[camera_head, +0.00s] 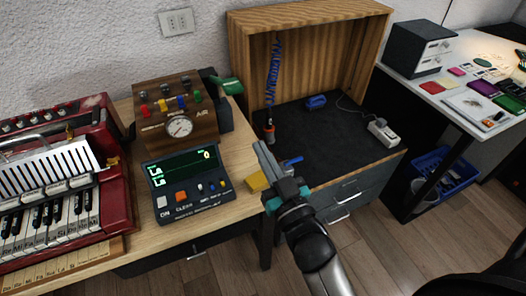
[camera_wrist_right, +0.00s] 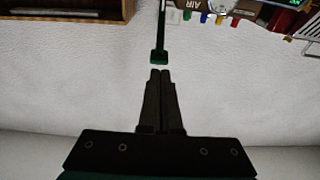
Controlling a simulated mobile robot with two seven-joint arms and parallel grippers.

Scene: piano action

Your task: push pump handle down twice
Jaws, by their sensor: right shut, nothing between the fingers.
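The pump handle is a green lever (camera_head: 228,85) at the back right of the wooden air box (camera_head: 178,118), which has a round gauge and coloured knobs. In the right wrist view the green handle (camera_wrist_right: 160,55) hangs down as a thin bar with a wider end, just beyond my fingertips. My right gripper (camera_head: 262,148) is shut and empty, in front of the table's right edge and below the handle in the head view. Its fingertips also show in the right wrist view (camera_wrist_right: 160,73). I cannot tell contact with the handle; a small gap shows. My left gripper is not in view.
A digital display box (camera_head: 188,183) stands in front of the air box, with a red accordion (camera_head: 62,165) to the left. A wooden cabinet (camera_head: 310,50) with a dark work surface and a blue coiled cord (camera_head: 273,75) is behind my right gripper. A yellow block (camera_head: 257,182) lies near the table edge.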

